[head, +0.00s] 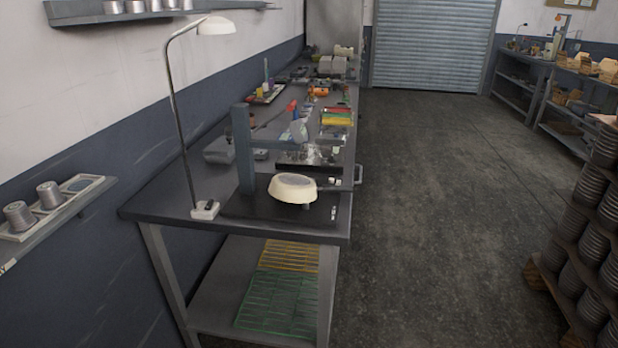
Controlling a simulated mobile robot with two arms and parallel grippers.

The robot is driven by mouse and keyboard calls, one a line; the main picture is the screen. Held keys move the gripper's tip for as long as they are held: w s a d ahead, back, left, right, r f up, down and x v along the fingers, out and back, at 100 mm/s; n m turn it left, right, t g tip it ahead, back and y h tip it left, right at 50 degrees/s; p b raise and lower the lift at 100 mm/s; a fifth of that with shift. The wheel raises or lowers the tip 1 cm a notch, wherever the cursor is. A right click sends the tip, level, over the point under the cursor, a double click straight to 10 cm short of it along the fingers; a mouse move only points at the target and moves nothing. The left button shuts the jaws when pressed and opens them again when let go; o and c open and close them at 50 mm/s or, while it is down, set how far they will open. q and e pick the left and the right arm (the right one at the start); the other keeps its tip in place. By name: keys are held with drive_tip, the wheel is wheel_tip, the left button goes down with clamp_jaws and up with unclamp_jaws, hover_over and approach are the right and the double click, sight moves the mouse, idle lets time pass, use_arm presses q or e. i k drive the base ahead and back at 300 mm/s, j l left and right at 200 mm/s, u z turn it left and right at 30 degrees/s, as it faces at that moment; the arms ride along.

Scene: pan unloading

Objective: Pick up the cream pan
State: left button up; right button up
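The cream pan (291,193) is a small round dish with a pale wall and a greyish top face. It sits slightly tilted near the front end of the long grey workbench (165,204). It is above a black base plate (265,211), with a small grey support showing under its right side. A grey-blue upright post (244,150) stands just behind and left of it. Neither of my grippers is in the head view.
A desk lamp (184,100) stands at the bench's front left, left of the pan. Tools and trays cover the bench behind. A wall shelf (60,222) with spools is at left. Stacked dark coils (590,220) stand at right. The floor (450,200) between is clear.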

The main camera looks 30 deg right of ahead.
sight(288, 187)
drive_tip(key=z, duration=0.95)
